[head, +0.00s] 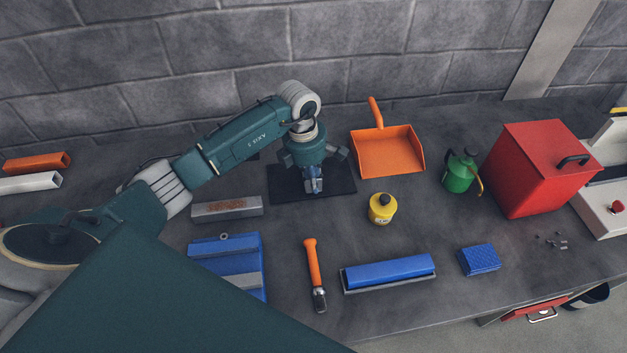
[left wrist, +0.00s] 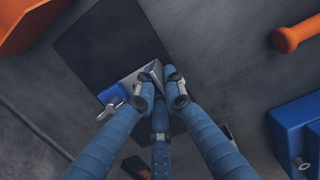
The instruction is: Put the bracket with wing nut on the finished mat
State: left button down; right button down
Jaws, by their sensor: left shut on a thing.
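The black mat (head: 342,187) lies flat on the bench near the back wall. It also shows in the left wrist view (left wrist: 100,40). My left gripper (head: 313,186) points down over the mat. In the left wrist view its blue fingers (left wrist: 160,88) are shut on the bracket with wing nut (left wrist: 128,84), a grey metal angle with a blue part and a small metal fastener. The bracket is at the mat's edge in that view; I cannot tell whether it touches the mat. The fingers hide part of it. My right gripper is not in view.
An orange-handled tool (head: 313,265) lies in front. A red box (head: 540,170) stands farther right.

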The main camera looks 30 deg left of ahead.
pick_arm(q)
jog(key=shift+f, duration=0.15)
jog(key=c, duration=1.8)
grip_release()
jog(key=shift+c, duration=0.2)
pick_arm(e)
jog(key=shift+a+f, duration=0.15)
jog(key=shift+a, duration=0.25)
